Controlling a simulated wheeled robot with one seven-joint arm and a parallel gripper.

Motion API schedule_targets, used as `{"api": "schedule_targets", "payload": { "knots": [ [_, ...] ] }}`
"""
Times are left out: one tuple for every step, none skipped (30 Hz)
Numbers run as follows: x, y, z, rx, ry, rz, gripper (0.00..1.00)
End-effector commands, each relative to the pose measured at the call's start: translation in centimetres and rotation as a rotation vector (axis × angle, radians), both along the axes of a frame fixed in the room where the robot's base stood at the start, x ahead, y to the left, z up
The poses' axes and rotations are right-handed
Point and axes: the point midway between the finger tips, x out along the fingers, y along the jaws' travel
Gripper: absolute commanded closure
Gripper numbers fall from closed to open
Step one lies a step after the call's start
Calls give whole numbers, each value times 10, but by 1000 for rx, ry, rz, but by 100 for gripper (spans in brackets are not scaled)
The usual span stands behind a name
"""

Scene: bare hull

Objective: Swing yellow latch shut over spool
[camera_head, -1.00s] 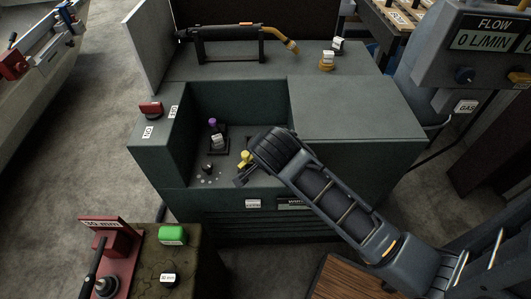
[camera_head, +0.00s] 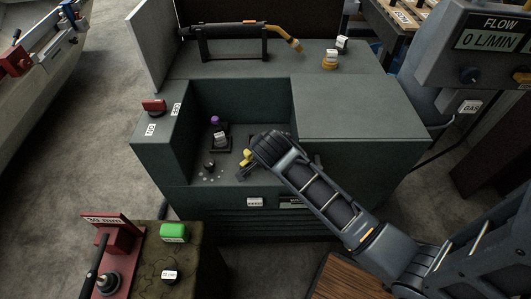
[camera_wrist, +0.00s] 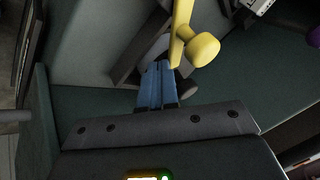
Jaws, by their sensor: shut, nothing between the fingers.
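The yellow latch (camera_head: 246,156) is in the recessed bay of the dark green machine, just beside the end of my arm. In the wrist view the latch (camera_wrist: 183,35) is a flat yellow bar with a round knob at its lower end, at the top centre. My gripper (camera_wrist: 157,68) is shut and empty, its blue fingertips just below and left of the knob; I cannot tell whether they touch it. In the head view my gripper (camera_head: 241,175) is mostly hidden by my arm. A dark spool-like part behind the latch is mostly hidden, so I cannot identify it surely.
The bay walls of the green machine (camera_head: 345,104) enclose the gripper. A purple-topped part (camera_head: 215,120) and a white-labelled block stand in the bay's left side. A torch (camera_head: 240,29) rests on top. A red switch (camera_head: 154,106) sits on the left ledge.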

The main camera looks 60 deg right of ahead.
Motion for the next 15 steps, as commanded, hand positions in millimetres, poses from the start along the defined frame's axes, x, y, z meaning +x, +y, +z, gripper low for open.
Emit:
{"api": "schedule_targets", "payload": {
  "knots": [
    [4,-2,1,1,-2,-3,100],
    [7,-3,1,1,-3,-3,100],
    [9,-4,1,1,-2,-3,100],
    [10,-5,1,1,-2,-4,100],
    [11,-6,1,1,-2,-4,100],
    [12,-6,1,0,-2,-2,100],
    [13,-7,1,0,-2,-2,100],
    [13,-7,1,0,-3,-2,100],
    [14,-7,1,-2,-4,-1,100],
    [14,-7,1,-2,-4,-1,100],
    [14,-7,1,-2,-5,0,100],
    [15,-7,1,-2,-6,-1,100],
    [15,-7,1,-3,-7,-1,100],
    [15,-8,1,-3,-8,-1,100],
    [15,-8,1,-3,-8,-1,100]
  ]
}}
